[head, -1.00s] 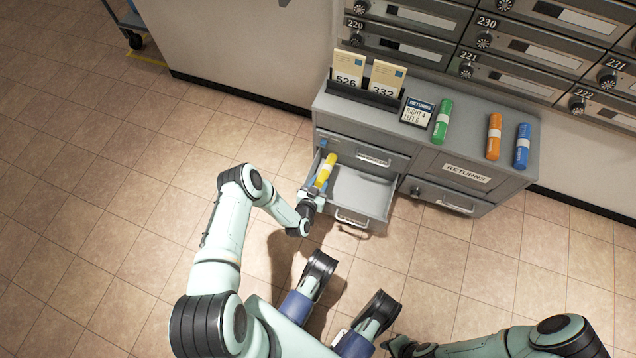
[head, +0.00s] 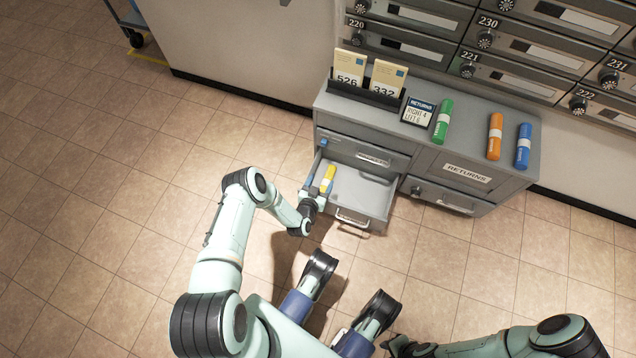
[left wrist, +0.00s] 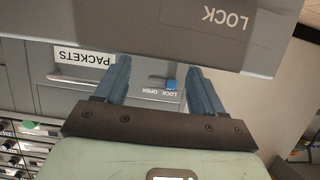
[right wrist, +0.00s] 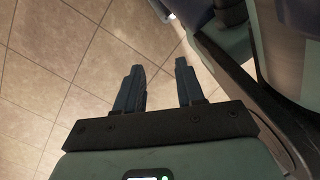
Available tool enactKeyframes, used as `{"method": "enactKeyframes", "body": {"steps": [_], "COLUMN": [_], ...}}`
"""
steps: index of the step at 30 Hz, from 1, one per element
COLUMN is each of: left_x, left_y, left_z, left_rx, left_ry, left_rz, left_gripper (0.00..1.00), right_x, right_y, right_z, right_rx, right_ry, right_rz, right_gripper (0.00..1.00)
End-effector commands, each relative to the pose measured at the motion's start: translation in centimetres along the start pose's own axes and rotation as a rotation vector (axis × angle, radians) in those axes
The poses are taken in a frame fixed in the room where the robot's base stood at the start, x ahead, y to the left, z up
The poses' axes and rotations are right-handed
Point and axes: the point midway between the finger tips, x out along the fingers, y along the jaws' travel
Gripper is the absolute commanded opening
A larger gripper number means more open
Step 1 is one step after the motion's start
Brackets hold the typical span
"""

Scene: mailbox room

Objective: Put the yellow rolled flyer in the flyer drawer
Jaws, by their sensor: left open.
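The yellow rolled flyer (head: 329,179) is at the left side of the pulled-out lower left drawer (head: 362,192) in the head view. It appears low inside the drawer; the head view does not show clearly whether it touches the floor. My left gripper (head: 318,188) is at the drawer's left side, close beside the flyer. In the left wrist view my left gripper (left wrist: 160,85) has its fingers apart, with no flyer visible between them. My right gripper (right wrist: 158,75) is open and empty above the tiled floor in the right wrist view.
A shut drawer labelled PACKETS (left wrist: 84,57) sits above the open one. Floor left of the cabinet is clear.

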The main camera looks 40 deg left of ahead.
Motion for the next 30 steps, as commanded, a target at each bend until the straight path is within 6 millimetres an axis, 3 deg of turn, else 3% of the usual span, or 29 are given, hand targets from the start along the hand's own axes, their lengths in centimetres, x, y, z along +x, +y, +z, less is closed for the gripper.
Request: {"method": "enactKeyframes", "body": {"steps": [5,18,24,30], "left_x": [-2.0,-11.3,-13.1,-13.3], "left_y": [0.0,0.0,0.0,0.0], "left_z": [-0.1,-0.2,-0.1,0.0], "left_rx": [0.000,-0.001,0.000,0.000], "left_ry": [-0.003,-0.002,0.000,0.001], "left_rz": [0.001,0.000,0.000,0.000], "left_gripper": [0.69,0.69,0.69,0.69], "right_x": [-1.0,-6.7,-7.8,-7.9], "right_y": [-1.0,-6.0,-6.8,-7.0], "right_z": [-1.1,-6.0,-6.9,-7.0], "right_rx": [-0.014,-0.078,-0.088,-0.089], "right_ry": [0.046,0.264,0.305,0.310], "right_rz": [-0.020,-0.117,-0.134,-0.137], "right_gripper": [0.38,0.38,0.38,0.38]}}
